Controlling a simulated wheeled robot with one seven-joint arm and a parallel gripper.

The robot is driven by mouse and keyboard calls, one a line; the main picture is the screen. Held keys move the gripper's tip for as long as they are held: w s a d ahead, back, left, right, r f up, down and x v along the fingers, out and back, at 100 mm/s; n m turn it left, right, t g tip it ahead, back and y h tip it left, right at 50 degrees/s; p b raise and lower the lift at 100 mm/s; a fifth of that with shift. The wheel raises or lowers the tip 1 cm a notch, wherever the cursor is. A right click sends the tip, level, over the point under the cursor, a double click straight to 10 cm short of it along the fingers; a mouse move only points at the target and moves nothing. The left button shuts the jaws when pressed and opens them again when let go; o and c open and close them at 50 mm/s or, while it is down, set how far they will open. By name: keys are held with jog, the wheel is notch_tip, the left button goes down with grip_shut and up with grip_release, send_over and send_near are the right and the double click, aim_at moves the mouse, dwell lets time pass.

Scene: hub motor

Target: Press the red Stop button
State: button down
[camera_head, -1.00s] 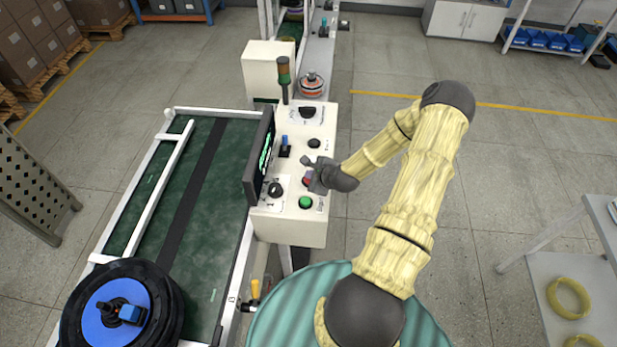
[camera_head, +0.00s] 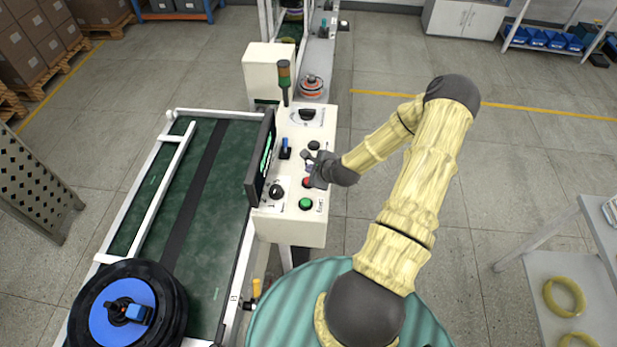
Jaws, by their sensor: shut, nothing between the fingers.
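The red Stop button (camera_head: 307,182) is on the white control panel (camera_head: 318,232), just behind the green button (camera_head: 306,203). It is partly hidden by my gripper. My gripper (camera_head: 308,158) is shut and empty over the panel, at the end of my arm reaching in from the right. Its fingertips lie a little beyond the red button, near the middle of the panel. I cannot tell how high they are above the surface.
A dark screen (camera_head: 261,158) stands along the panel's left edge. A blue-handled switch (camera_head: 285,148), black knobs (camera_head: 276,191) and a signal lamp (camera_head: 284,76) rise from the panel. A green conveyor (camera_head: 228,175) carrying a black and blue wheel (camera_head: 122,312) lies left.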

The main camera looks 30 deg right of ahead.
jog(key=shift+r+p, duration=0.6)
jog(key=shift+r, duration=0.55)
jog(key=shift+f, duration=0.1)
jog(key=shift+s+a+n+g+b, duration=0.1)
jog(key=shift+a+n+g+b, duration=0.2)
jog(key=shift+a+n, duration=0.2)
jog(key=s+a+r+n+g+b, duration=0.3)
jog(key=s+a+r+n, duration=0.4)
jog(key=n, duration=0.5)
jog(key=s+a+r+n+g+h+b, duration=0.1)
jog(key=s+a+r+n+g+b, duration=0.2)
jog(key=s+a+r+n+b, duration=0.3)
jog(key=s+a+r+n, duration=0.1)
jog(key=s+n, duration=0.3)
jog(key=n, duration=0.2)
jog(key=shift+s+a, duration=0.25)
jog(key=shift+a, duration=0.1)
